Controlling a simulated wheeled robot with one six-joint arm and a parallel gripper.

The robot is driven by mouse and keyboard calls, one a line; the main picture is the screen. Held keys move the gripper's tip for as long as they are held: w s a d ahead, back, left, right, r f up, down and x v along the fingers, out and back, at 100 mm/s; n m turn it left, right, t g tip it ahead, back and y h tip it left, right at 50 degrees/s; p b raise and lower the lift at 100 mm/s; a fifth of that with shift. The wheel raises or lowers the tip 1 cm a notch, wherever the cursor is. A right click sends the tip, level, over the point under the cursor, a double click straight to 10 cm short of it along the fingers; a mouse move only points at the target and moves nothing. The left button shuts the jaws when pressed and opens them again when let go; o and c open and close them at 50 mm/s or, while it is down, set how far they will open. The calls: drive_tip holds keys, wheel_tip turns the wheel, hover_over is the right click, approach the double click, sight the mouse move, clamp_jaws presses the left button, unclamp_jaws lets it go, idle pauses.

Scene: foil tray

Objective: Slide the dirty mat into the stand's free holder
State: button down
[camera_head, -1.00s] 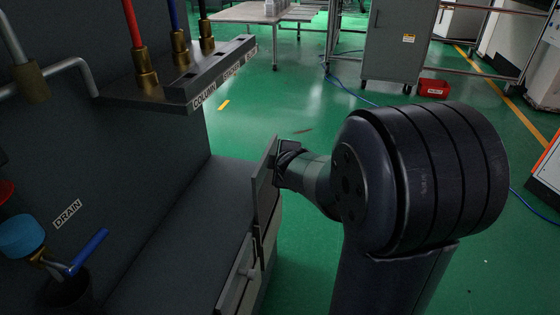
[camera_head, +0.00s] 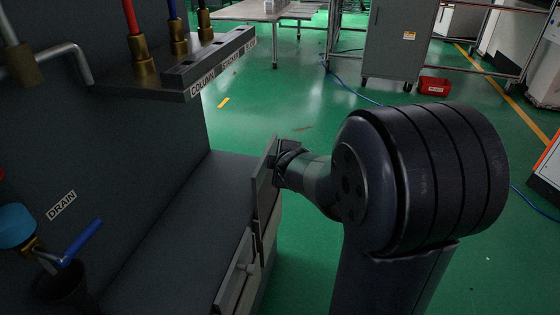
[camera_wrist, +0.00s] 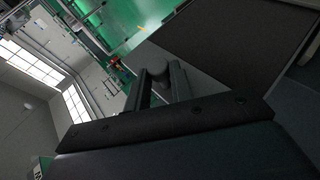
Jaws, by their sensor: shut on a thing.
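My gripper (camera_wrist: 158,92) is shut, with its two grey fingers on either side of a round grey knob (camera_wrist: 157,67) in the wrist view. What the knob belongs to is hidden by the gripper's dark body. In the head view, my arm reaches left to a flat upright plate beside the grey bench, and a small grey knob (camera_head: 251,268) shows low beside it. I cannot make out the dirty mat, the stand or its free holder in either view.
A dark bench (camera_head: 175,225) runs along a machine wall with a DRAIN label, a blue-handled valve (camera_head: 82,242) and a labelled shelf (camera_head: 205,65) overhead. Green floor (camera_head: 300,120) is open beyond my arm. A grey cabinet (camera_head: 398,40) and red bin (camera_head: 435,87) stand farther back.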

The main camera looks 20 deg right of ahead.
drive_tip(key=shift+f, duration=0.1)
wheel_tip(320, 180, down, 11)
drive_tip(key=b, duration=0.7)
drive_tip(key=shift+b, duration=0.3)
idle(0.5)
drive_tip(key=c, duration=1.2)
unclamp_jaws()
drive_tip(key=shift+o, duration=0.2)
drive_tip(key=p+v, duration=0.4)
drive_tip(key=v, duration=0.7)
